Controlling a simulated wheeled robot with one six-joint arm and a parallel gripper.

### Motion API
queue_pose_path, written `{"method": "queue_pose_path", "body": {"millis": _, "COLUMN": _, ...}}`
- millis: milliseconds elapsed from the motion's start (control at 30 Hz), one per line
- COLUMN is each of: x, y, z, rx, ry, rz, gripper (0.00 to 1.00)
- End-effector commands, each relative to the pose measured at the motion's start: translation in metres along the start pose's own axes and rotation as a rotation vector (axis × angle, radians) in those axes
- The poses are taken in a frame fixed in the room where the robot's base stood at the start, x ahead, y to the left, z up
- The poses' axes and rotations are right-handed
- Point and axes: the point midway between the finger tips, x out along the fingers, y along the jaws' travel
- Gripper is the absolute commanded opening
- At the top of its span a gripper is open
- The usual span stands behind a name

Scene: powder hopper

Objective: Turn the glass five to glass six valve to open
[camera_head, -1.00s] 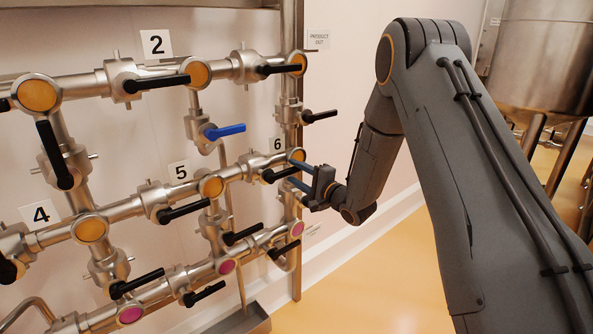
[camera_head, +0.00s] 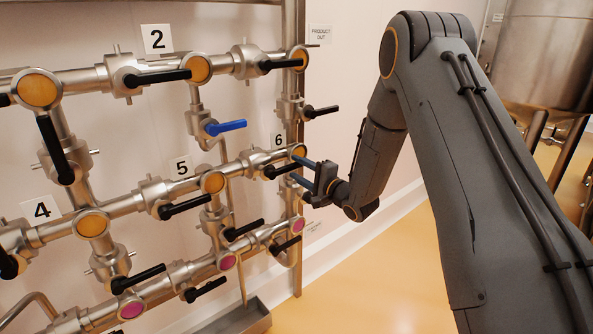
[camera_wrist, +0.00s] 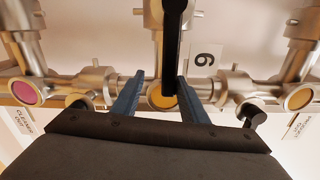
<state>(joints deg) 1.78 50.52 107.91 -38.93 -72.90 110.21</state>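The black lever of the valve between glass five and glass six (camera_head: 281,172) lies roughly along its pipe, just left of the orange glass six (camera_head: 299,151). In the wrist view, this black lever (camera_wrist: 173,45) crosses in front of the orange glass (camera_wrist: 160,97). My gripper (camera_head: 295,168) is at the lever's free end. Its two blue fingers, also in the wrist view (camera_wrist: 156,92), stand apart on either side of the lever. The right finger looks close to it; I cannot tell whether it touches. Glass five (camera_head: 213,183) is to the left.
Other black levers surround this one: an upper one (camera_head: 321,111), a lower one (camera_head: 285,246) and the one beside glass five (camera_head: 184,207). A blue lever (camera_head: 226,127) is up and left. A steel post (camera_head: 297,270) runs behind.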

Motion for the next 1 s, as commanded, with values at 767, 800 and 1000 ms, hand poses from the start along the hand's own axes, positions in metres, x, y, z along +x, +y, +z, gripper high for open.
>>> {"method": "queue_pose_path", "body": {"millis": 767, "x": -0.076, "y": 0.001, "z": 0.001, "rx": 0.001, "ry": 0.001, "rz": 0.002, "gripper": 0.36}}
{"method": "queue_pose_path", "body": {"millis": 800, "x": -0.076, "y": 0.001, "z": 0.001, "rx": 0.001, "ry": 0.001, "rz": 0.002, "gripper": 0.36}}
{"method": "queue_pose_path", "body": {"millis": 1000, "x": -0.076, "y": 0.001, "z": 0.001, "rx": 0.001, "ry": 0.001, "rz": 0.001, "gripper": 0.36}}
